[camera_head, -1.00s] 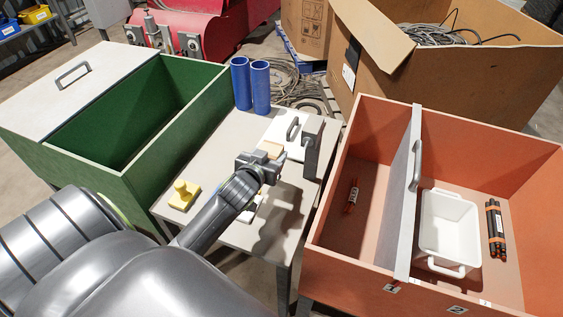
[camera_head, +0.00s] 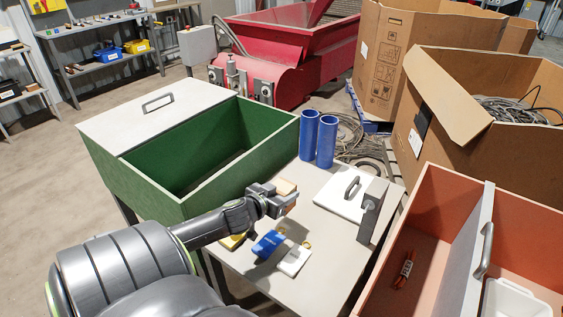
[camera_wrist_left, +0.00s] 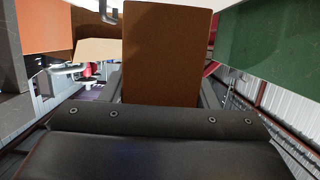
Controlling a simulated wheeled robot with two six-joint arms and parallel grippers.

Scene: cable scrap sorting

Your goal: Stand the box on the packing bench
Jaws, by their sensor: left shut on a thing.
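A small brown box (camera_head: 286,186) is held in my left gripper (camera_head: 284,199), above the left part of a grey table (camera_head: 325,250), near the green bin. In the left wrist view the box (camera_wrist_left: 166,55) fills the middle, its plain brown face in front of the gripper (camera_wrist_left: 166,95). The box is clear of the table top in the head view. Which surface is the packing bench I cannot tell. My right gripper is not in view.
Two blue cylinders (camera_head: 318,138) stand at the table's back. The green bin (camera_head: 130,185) is left, an orange bin (camera_head: 425,225) right. Open floor (camera_head: 60,190) lies far left.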

